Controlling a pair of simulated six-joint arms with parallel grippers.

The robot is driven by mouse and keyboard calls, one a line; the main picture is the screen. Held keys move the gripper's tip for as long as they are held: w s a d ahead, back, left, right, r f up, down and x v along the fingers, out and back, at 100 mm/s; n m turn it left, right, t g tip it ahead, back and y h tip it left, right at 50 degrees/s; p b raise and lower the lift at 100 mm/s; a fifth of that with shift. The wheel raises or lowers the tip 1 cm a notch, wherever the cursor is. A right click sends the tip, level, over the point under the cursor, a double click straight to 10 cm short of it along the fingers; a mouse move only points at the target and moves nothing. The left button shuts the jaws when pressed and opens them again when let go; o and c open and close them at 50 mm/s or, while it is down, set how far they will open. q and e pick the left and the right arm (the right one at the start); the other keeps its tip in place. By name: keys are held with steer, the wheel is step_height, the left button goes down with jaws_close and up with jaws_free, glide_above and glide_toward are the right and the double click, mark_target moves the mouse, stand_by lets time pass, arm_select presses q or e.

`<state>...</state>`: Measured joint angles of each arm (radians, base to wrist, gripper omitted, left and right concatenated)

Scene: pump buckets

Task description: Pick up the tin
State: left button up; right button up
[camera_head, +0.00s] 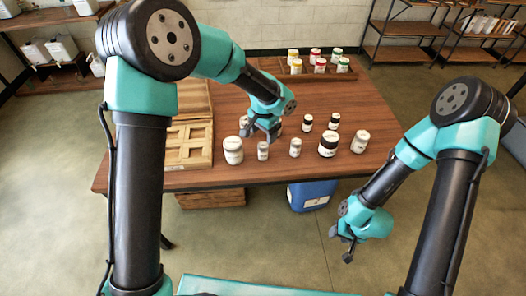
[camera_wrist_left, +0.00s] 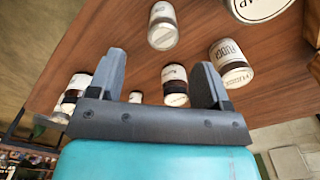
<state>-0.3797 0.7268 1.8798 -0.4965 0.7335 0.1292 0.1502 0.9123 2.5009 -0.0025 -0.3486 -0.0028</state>
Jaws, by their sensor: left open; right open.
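Several tins stand on the wooden table (camera_head: 225,178). The front row has a large white tin (camera_head: 233,151), a small white one (camera_head: 263,151), another small one (camera_head: 295,148), a black-lidded one (camera_head: 328,146) and a white one (camera_head: 360,142). Two smaller dark-lidded tins (camera_head: 307,123) (camera_head: 334,121) stand behind. Which tin is meant cannot be told. My left gripper (camera_head: 261,134) is open and empty above the tins' left part. In the left wrist view its fingers (camera_wrist_left: 160,80) are apart, with a dark-banded tin (camera_wrist_left: 175,88) seen between them. My right gripper (camera_head: 346,246) is open and empty, in front of the table.
A wooden compartment box (camera_head: 188,145) lies on the table's left side. A rack (camera_head: 275,68) with several colour-banded jars stands at the back. A blue bin (camera_head: 313,196) and a wooden crate (camera_head: 212,199) are beneath the table. The table's right end is clear.

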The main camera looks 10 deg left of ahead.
mark_target(263, 145)
arm_select(q)
step_height(263, 145, down, 5)
steer(key=shift+r, duration=0.1)
steer(key=shift+f, duration=0.25)
steer(key=shift+w+a+f, duration=0.1)
steer(key=shift+w+f, duration=0.05)
steer(key=shift+f, duration=1.1)
steer(key=shift+w+f, duration=0.1)
steer(key=shift+f, duration=1.15)
steer(key=shift+c, duration=0.5)
steer(key=c, duration=0.9)
